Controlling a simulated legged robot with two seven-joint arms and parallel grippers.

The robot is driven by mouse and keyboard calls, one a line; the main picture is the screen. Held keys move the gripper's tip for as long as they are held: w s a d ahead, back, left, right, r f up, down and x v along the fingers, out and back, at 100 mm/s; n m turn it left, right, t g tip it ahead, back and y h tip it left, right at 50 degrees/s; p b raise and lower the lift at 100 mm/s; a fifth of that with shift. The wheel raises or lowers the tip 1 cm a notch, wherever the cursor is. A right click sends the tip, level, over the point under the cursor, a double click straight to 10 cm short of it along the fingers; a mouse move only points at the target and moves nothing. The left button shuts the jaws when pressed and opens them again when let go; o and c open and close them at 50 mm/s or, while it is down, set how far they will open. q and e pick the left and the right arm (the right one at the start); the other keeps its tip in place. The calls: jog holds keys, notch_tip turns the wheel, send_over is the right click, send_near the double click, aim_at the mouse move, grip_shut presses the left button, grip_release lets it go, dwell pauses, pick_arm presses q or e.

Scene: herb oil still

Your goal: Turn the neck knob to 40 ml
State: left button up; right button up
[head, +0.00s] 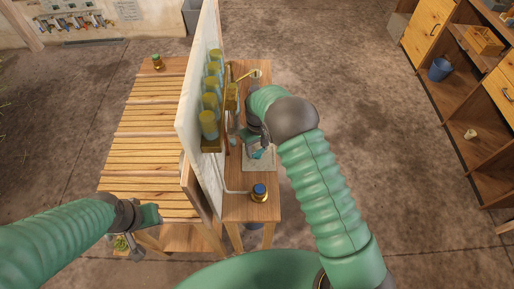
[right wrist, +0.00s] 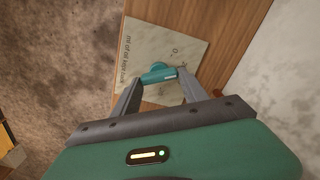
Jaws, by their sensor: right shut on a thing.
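The neck knob (right wrist: 158,73) is a teal bar-shaped handle on a pale marked plate (right wrist: 150,42), in the right wrist view. The plate carries dark lettering about ml of oil kept back; its scale marks are too small to read. My right gripper (right wrist: 156,84) is shut on the knob, one finger on each side. In the head view my right gripper (head: 257,150) reaches down over the plate (head: 262,164) and hides much of the knob. My left gripper (head: 152,215) hangs at lower left, apart from the knob; its finger gap is not clear.
A white upright panel (head: 196,85) with several greenish jars (head: 208,125) stands left of the knob. A blue-topped brass piece (head: 259,192) sits on the wooden bench nearer me. A slatted table (head: 140,150) lies left. Open floor (head: 350,80) extends right, towards shelves (head: 465,90).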

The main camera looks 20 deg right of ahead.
jog(key=m, duration=0.3)
jog(key=shift+d+m, duration=0.1)
jog(key=shift+m, duration=2.2)
jog(key=o, duration=1.4)
